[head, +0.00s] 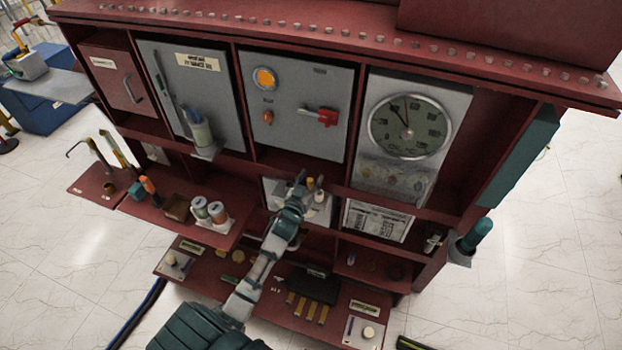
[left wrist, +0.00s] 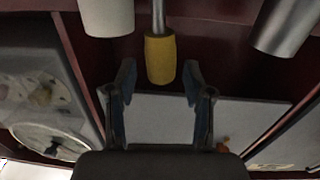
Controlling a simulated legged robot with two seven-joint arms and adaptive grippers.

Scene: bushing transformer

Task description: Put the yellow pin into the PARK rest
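The yellow pin (left wrist: 160,58) shows in the left wrist view as a yellow grip on a thin metal rod, at the top middle. My left gripper (left wrist: 160,82) is open, with one finger on each side of the pin's end and visible gaps between. In the head view, my left gripper (head: 299,184) is at the small shelf in the middle of the red cabinet, where a small yellow top (head: 310,183) shows beside it. I cannot read any label as PARK, so I cannot tell which rest that is. My right gripper is not in view.
A white cylinder (left wrist: 107,16) and a grey metal cylinder (left wrist: 287,25) flank the pin. The cabinet has a gauge (head: 409,126) and a red handle (head: 321,116). Low shelves hold a labelled plate (head: 369,333), another plate (head: 173,263) and a dark box (head: 313,286).

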